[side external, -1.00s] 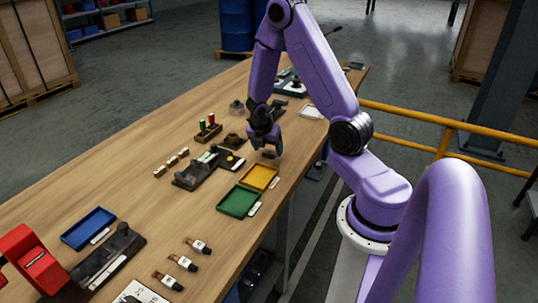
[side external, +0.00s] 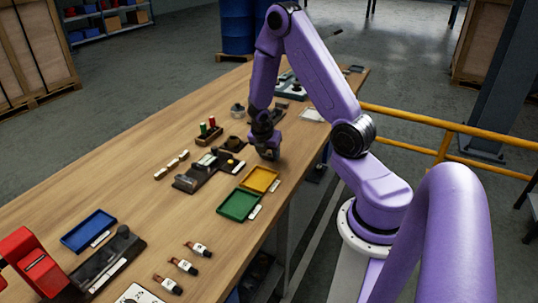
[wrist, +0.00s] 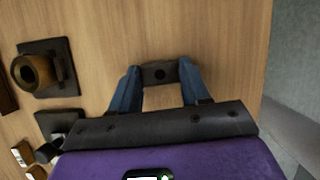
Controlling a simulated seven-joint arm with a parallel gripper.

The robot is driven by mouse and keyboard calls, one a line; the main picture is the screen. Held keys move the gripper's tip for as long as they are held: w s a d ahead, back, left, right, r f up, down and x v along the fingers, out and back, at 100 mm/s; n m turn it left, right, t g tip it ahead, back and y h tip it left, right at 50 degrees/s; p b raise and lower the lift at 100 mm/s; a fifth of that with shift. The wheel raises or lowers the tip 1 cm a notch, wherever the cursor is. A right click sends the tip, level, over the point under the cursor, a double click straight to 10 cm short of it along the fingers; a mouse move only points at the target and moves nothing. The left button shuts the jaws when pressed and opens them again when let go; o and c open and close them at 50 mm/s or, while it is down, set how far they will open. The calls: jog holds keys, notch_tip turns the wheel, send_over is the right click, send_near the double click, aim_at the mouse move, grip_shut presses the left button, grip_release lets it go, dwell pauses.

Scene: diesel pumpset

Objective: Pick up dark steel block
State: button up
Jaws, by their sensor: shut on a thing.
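The dark steel block (wrist: 159,74), a small dark piece with a round hole in its face, sits between my two blue-grey fingertips in the wrist view. My gripper (side external: 269,155) is shut on it, with one finger against each end. In the side view the gripper points down at the wooden bench top, just behind the yellow tray, and mostly hides the block. I cannot tell whether the block still touches the bench.
The yellow tray (side external: 260,179) and green tray (side external: 238,204) lie close in front of the gripper. A brass ring on a dark base (wrist: 35,72) stands to the left in the wrist view. The bench edge is near on the right.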

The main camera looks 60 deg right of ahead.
aim_at(267, 155)
notch_tip(267, 155, up, 10)
dwell(0.7)
dwell(0.9)
jog(key=w+a+n+y, duration=0.4)
jog(key=w+a+n, duration=0.4)
jog(key=n, duration=0.9)
jog(key=w+a+n+y, duration=0.4)
jog(key=w+a+n, duration=0.4)
jog(key=n, duration=1)
jog(key=shift+a+f+y, duration=0.4)
jog(key=shift+a+f, duration=0.05)
jog(key=shift+a, duration=1.1)
jog(key=shift+f, duration=3.65)
